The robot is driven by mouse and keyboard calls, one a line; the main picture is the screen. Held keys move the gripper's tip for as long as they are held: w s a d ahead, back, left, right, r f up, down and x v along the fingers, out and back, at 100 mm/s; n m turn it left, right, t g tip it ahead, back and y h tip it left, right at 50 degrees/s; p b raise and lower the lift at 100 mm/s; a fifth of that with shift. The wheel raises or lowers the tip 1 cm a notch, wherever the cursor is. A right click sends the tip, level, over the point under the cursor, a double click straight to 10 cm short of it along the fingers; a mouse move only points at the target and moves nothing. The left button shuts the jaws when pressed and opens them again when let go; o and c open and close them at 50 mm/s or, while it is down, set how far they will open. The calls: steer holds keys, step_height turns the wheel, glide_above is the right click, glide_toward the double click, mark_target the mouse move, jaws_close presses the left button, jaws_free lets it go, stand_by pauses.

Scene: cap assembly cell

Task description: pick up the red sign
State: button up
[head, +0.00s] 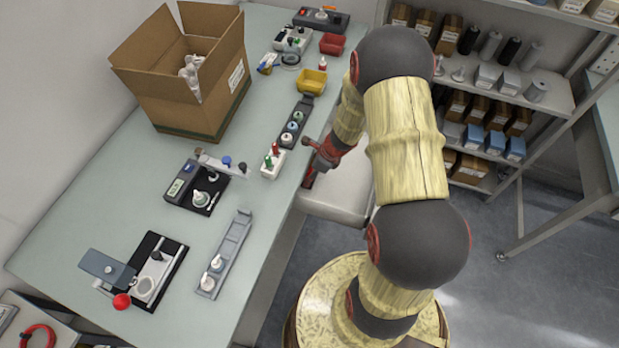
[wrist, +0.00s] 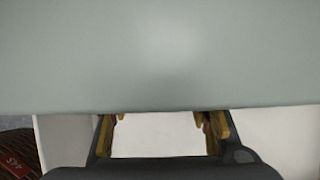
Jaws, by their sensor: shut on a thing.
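My gripper (head: 311,172) is just off the right edge of the long table in the head view, beside the white surface. A small red piece, which looks like the red sign (head: 308,179), shows at its fingertips, mostly hidden by the gripper and the table edge. In the wrist view the yellow fingers of my gripper (wrist: 162,122) stand apart with a bright pale area between them. I cannot make out the sign's face there. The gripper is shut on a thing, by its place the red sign.
The pale table (head: 120,225) fills the wrist view's top. Near the gripper stand a white holder with small bottles (head: 272,167) and a dark rack (head: 293,128). A large open carton (head: 190,105) stands further back. A white surface (head: 345,205) lies beside the table edge.

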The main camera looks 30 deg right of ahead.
steer(key=shift+c, duration=0.9)
steer(key=shift+s+d+r+p, duration=0.3)
steer(key=shift+s+r, duration=0.05)
steer(key=shift+r, duration=0.2)
steer(key=s+d+r+p, duration=0.3)
steer(key=s+d+r, duration=0.4)
steer(key=s, duration=0.3)
steer(key=shift+s+d, duration=0.2)
steer(key=shift+d, duration=0.3)
